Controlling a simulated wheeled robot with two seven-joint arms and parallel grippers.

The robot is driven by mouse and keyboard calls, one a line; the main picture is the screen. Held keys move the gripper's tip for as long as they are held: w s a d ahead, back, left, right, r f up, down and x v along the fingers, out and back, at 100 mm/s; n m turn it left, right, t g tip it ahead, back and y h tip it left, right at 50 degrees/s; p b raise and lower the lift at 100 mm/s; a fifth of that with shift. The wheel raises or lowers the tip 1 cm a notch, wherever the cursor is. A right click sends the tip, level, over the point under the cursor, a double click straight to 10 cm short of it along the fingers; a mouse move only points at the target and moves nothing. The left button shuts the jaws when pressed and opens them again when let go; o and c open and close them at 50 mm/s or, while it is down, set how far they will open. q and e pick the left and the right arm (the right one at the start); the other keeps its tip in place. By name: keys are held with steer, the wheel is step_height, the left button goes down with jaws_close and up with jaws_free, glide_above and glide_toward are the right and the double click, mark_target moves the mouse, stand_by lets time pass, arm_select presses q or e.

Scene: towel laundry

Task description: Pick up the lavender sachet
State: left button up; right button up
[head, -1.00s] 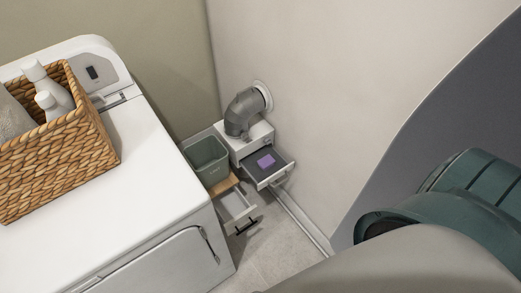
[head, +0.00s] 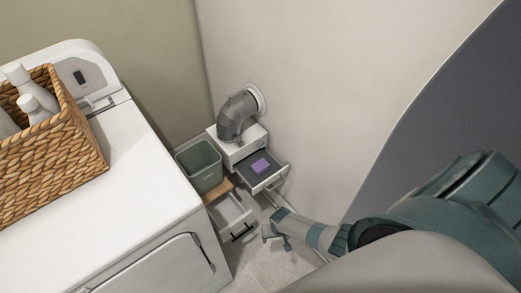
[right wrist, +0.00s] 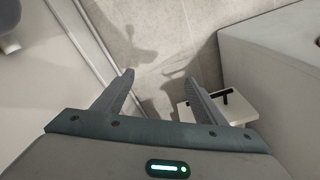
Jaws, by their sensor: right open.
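The lavender sachet (head: 261,165) is a small purple block lying in the dark-lined open upper drawer (head: 274,183) of a small white cabinet in the corner. My right gripper (head: 273,237) is open and empty, in front of and below that drawer, apart from the sachet. In the right wrist view its two fingers (right wrist: 163,92) are spread over bare floor, and the sachet does not show there. My left gripper is not in view.
A lower drawer (head: 231,213) also stands open; a drawer with a black handle shows in the right wrist view (right wrist: 190,113). A green-grey bin (head: 199,169) sits beside the cabinet. A grey duct (head: 236,114) rises above it. The white machine (head: 150,200) bearing a wicker basket (head: 60,150) fills the left.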

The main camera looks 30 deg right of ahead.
steer(key=w+d+r+m, duration=0.1)
steer(key=w+r+m, duration=0.1)
steer(key=w+r, duration=0.3)
steer(key=w+d+r+m+b, duration=0.1)
steer(key=w+r+m, duration=0.1)
steer(key=w+r, duration=0.3)
steer(key=w+d+r+m+b, duration=0.1)
steer(key=w+r, duration=0.4)
steer(key=w, duration=0.5)
steer(key=shift+d+m+g, duration=0.1)
steer(key=shift+m+g, duration=0.2)
steer(key=shift+m, duration=0.1)
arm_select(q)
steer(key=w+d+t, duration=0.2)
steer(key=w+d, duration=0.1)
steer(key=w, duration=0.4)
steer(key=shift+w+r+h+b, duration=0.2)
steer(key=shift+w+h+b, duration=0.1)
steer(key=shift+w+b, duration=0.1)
arm_select(e)
steer(key=w+d+r+m, duration=0.3)
steer(key=w+r, duration=0.1)
steer(key=r, duration=0.2)
steer(key=w+d+r+m, duration=0.3)
steer(key=w+d+r, duration=0.1)
steer(key=r, duration=0.3)
steer(key=shift+w+d+r+g, duration=0.25)
steer(key=shift+w+d+g, duration=0.05)
steer(key=shift+w, duration=0.35)
